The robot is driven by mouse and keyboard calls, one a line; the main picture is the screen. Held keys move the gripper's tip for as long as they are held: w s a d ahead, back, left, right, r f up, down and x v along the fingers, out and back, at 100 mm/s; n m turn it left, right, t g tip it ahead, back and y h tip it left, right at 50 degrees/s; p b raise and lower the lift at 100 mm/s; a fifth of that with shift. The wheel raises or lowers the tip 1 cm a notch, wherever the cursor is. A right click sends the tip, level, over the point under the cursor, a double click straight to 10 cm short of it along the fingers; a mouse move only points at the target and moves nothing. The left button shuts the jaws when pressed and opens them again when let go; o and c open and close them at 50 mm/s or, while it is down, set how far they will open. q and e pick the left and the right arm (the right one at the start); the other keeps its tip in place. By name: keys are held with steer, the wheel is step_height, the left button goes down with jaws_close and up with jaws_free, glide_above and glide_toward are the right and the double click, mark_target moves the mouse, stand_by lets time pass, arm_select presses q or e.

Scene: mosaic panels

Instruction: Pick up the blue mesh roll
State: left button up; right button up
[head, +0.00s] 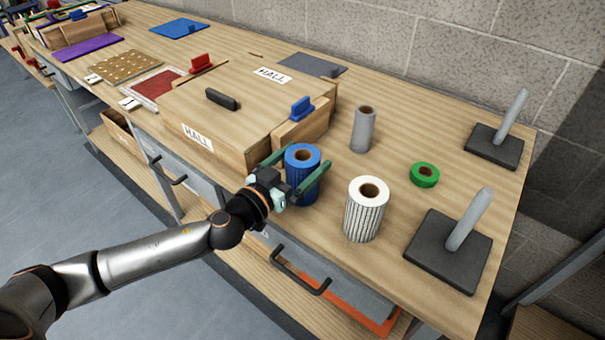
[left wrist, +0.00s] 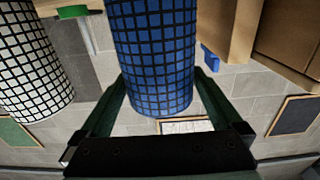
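The blue mesh roll (head: 303,187), a blue cylinder with a dark grid and a brown core, stands upright near the table's front edge, right of the wooden box. In the left wrist view the blue mesh roll (left wrist: 155,55) fills the middle, between the two green fingers. My left gripper (head: 300,170) comes in level from the front left, one finger on each side of the roll near its upper part. The fingers look open around it, close to its sides; contact cannot be made out. My right gripper is not in view.
A white mesh roll (head: 364,212) stands close by on the right, a grey roll (head: 363,130) behind. A green tape ring (head: 424,175) and two dark stands with posts (head: 447,250) are further right. The box marked HALL (head: 235,110) is on the left.

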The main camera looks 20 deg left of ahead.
arm_select(q)
steer(key=c, duration=1.4)
steer(key=shift+r, duration=0.1)
steer(key=shift+c, duration=0.2)
steer(key=shift+r, duration=0.1)
